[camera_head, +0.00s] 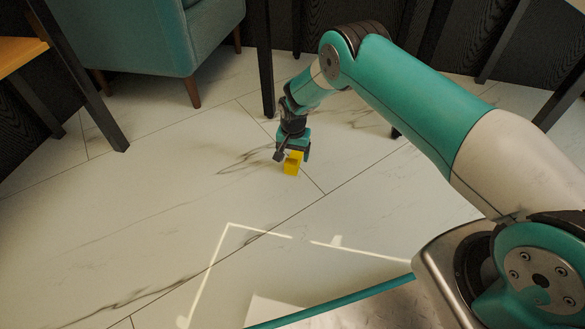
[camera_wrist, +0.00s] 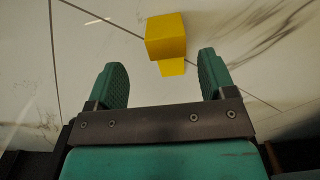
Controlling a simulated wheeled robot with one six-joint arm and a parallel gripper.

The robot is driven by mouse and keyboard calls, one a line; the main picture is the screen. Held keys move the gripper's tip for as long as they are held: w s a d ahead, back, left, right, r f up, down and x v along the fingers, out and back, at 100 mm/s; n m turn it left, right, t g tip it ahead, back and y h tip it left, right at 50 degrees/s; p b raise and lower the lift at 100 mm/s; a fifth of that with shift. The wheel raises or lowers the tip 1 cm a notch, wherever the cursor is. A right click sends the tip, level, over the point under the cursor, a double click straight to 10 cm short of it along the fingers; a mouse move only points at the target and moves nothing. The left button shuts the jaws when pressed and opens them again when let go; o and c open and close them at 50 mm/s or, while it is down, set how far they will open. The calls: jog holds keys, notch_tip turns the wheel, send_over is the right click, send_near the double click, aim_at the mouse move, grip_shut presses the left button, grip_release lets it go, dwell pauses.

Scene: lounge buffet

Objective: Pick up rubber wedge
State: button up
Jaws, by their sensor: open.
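The yellow rubber wedge (camera_head: 293,163) lies on the pale tiled floor in the head view, right at my gripper (camera_head: 292,154). In the wrist view the wedge (camera_wrist: 166,38) shows a block-like face with a narrower yellow part below it. My gripper (camera_wrist: 161,82) is open, with its two teal fingers apart. In the wrist view the wedge sits just beyond the fingertips, slightly right of the middle of the gap. In the head view, part of my gripper covers the upper part of the wedge.
A teal armchair (camera_head: 150,35) with wooden legs stands at the back left. A dark table leg (camera_head: 265,60) rises behind my gripper, and another dark leg (camera_head: 80,75) stands at the left. The marble floor (camera_head: 150,215) in front and to the left is clear.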

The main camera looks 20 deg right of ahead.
aim_at(292, 161)
jog(key=f+b, duration=0.5)
jog(key=shift+w+a+f, duration=0.1)
jog(key=shift+w+a, duration=0.15)
jog(key=shift+w, duration=0.1)
jog(key=c, duration=1)
